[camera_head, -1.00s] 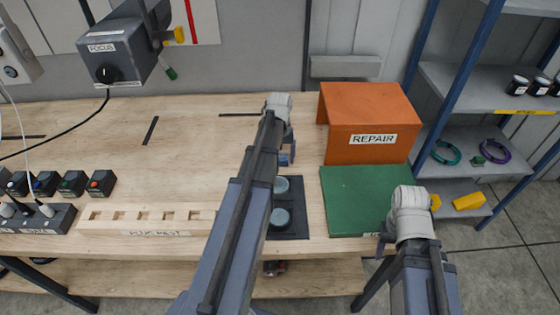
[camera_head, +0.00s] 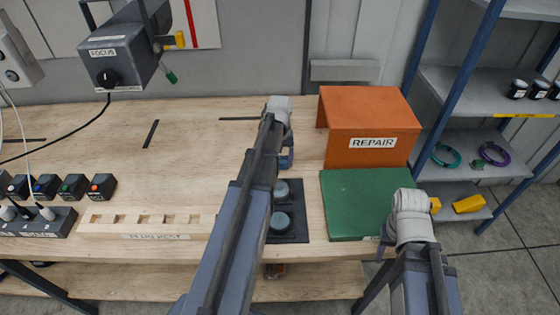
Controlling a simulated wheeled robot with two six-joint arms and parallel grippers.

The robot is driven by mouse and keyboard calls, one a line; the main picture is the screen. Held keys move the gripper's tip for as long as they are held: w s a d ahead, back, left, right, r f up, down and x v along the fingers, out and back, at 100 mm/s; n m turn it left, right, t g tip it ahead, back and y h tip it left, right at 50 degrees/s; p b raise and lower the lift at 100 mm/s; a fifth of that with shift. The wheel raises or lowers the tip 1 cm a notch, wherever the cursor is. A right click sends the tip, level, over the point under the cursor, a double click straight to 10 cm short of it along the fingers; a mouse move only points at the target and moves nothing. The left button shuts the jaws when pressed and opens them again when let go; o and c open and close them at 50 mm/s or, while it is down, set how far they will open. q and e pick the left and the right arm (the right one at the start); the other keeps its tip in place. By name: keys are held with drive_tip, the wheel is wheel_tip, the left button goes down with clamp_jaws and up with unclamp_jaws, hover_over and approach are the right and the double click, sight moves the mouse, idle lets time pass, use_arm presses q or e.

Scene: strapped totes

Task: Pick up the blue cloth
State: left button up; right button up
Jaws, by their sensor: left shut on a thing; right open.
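My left gripper (camera_head: 287,157) is mostly hidden behind its own forearm, above the workbench left of the orange box. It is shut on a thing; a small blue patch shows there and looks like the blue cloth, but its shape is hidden. No other blue cloth shows. My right gripper (camera_head: 383,240) is open; little of it shows below its pale wrist, at the front edge of the green mat.
The orange REPAIR box (camera_head: 366,128) stands behind the green mat (camera_head: 362,200). A dark tray (camera_head: 297,229) with two round grey-blue pieces lies beside my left forearm. A wooden block with square holes (camera_head: 105,228) lies left. A shelf (camera_head: 470,150) stands right. The bench's back left is mostly clear.

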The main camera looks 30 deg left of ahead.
sight(280, 161)
use_arm(q)
wheel_tip(280, 161, up, 10)
drive_tip(key=p, duration=0.9)
drive_tip(key=shift+f, duration=0.15)
use_arm(e)
wheel_tip(280, 161, up, 10)
drive_tip(key=shift+f, duration=0.15)
